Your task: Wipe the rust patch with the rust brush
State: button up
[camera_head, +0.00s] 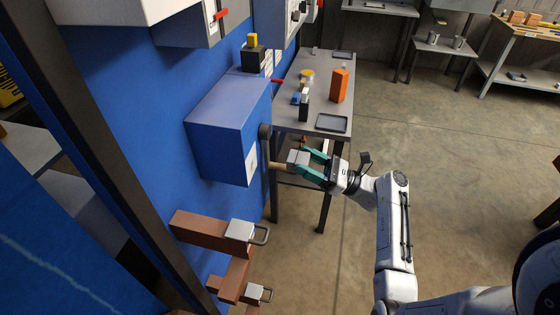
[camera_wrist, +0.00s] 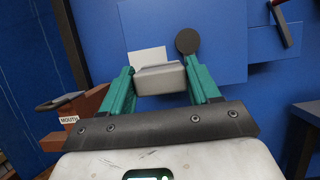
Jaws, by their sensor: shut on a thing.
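My gripper (camera_head: 305,162) is at the right side of the blue wall box (camera_head: 225,130), with its teal fingers closed on a light grey block. This block, which looks like the rust brush (camera_head: 298,157), also sits between the fingers in the wrist view (camera_wrist: 160,78). A tan part (camera_head: 277,166) extends from it toward the box face; I cannot tell whether it touches. A white label (camera_wrist: 147,58) and a dark round disc (camera_wrist: 187,40) are on the box face just beyond the brush. I cannot make out a rust patch; the brush hides part of the face.
A grey table (camera_head: 308,100) with an orange block (camera_head: 339,85) and a dark tray (camera_head: 332,123) stands behind my gripper. Brown brackets (camera_head: 205,230) with grey blocks and handles jut from the blue wall below. The floor to the right (camera_head: 440,150) is clear.

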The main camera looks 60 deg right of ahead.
jog(key=w+a+f+b, duration=0.2)
jog(key=w+a+b, duration=0.2)
jog(key=a, duration=0.5)
jog(key=shift+f+b, duration=0.2)
jog(key=shift+b, duration=1.05)
jog(key=shift+w+a, duration=0.15)
jog(key=shift+w, duration=0.4)
jog(key=shift+w+a, duration=0.15)
jog(key=shift+w, duration=0.35)
jog(key=shift+w+d, duration=0.3)
jog(key=shift+d, duration=0.65)
jog(key=shift+w+d, duration=0.3)
jog(key=shift+d, duration=0.65)
jog(key=shift+w+d+b, duration=0.2)
jog(key=shift+w+d, duration=0.15)
jog(key=shift+d, duration=0.45)
jog(key=shift+w+d+b, duration=0.15)
jog(key=shift+w+d, duration=0.2)
jog(key=shift+d, duration=0.4)
jog(key=shift+r, duration=0.15)
jog(key=shift+p, duration=0.4)
